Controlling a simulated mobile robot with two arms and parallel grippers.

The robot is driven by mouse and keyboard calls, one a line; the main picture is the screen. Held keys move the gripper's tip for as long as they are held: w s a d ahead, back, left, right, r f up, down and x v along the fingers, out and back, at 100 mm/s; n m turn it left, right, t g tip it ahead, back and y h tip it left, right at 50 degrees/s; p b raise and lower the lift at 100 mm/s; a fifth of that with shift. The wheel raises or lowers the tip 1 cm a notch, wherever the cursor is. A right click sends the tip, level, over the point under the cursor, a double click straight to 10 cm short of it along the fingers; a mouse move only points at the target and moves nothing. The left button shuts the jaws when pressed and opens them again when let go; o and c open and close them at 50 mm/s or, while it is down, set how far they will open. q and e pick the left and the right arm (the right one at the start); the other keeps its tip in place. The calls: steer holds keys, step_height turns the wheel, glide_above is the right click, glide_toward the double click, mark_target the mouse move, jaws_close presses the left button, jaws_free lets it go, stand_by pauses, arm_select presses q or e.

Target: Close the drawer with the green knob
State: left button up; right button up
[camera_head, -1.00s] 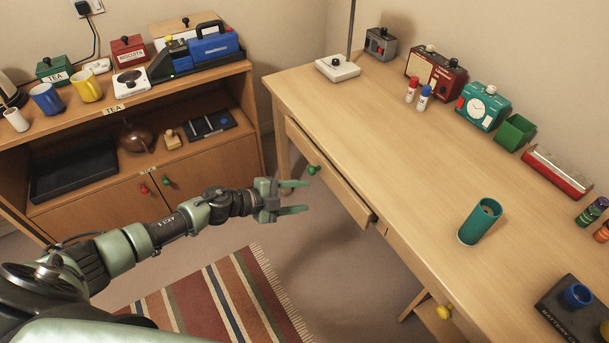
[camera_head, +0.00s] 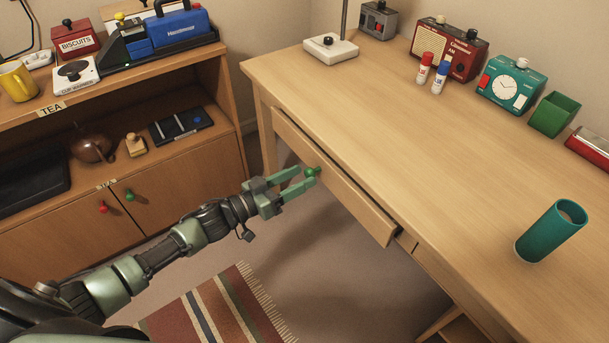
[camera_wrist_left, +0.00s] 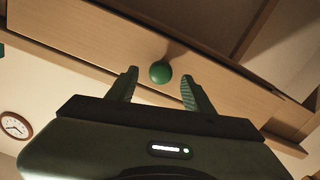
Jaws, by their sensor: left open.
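The desk drawer (camera_head: 345,191) has a green knob (camera_head: 312,172) on its front and stands slightly out from the desk. In the left wrist view the drawer front (camera_wrist_left: 110,48) crosses the picture, with the green knob (camera_wrist_left: 160,72) near its middle. My left gripper (camera_head: 306,179) is open, its green fingers pointing at the drawer front. In the left wrist view the knob shows between the two fingertips (camera_wrist_left: 160,88), with gaps on both sides. I cannot tell whether the fingertips touch the drawer front. My right gripper is not in view.
The desk top (camera_head: 400,140) holds a teal cup (camera_head: 548,235), a red and a blue marker, a radio and a clock. A cabinet (camera_head: 170,185) with red and green door knobs stands at the left. A striped rug (camera_head: 225,312) lies on the floor.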

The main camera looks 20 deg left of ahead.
arm_select(q)
steer(key=shift+x, duration=1.1)
jaws_close()
steer(key=shift+w, duration=0.1)
stand_by(0.6)
